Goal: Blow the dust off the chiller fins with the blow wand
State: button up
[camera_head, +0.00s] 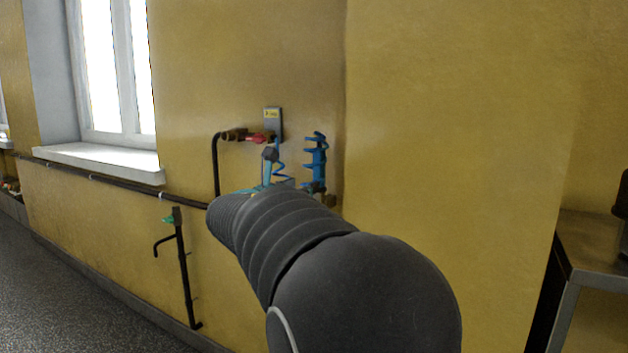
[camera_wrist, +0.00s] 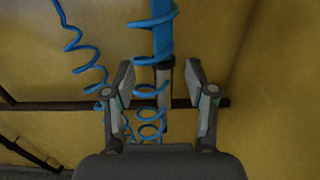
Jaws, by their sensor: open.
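My gripper (camera_wrist: 160,78) is open in the wrist view, with one finger on each side of an upright tube. The tube (camera_wrist: 162,42) is blue above and grey below, and may be the blow wand; I cannot tell for sure. A blue coiled hose (camera_wrist: 152,113) winds in front of or around it. I cannot tell whether the fingers touch anything. In the head view, blue coils (camera_head: 316,160) hang at the wall beyond my arm, and my arm hides most of my gripper. No chiller fins can be made out.
A dark pipe with a red-handled valve (camera_head: 259,138) runs on the yellow wall below a small label plate (camera_head: 273,121). A green-handled tap (camera_head: 173,217) stands lower left. A metal table (camera_head: 590,240) is at the right edge. The floor at left is clear.

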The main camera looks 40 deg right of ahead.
aim_at(316, 179)
jog(key=shift+p+x, duration=0.4)
jog(key=shift+x, duration=3.8)
jog(key=shift+s+r, duration=0.1)
jog(key=shift+s, duration=0.1)
grip_shut()
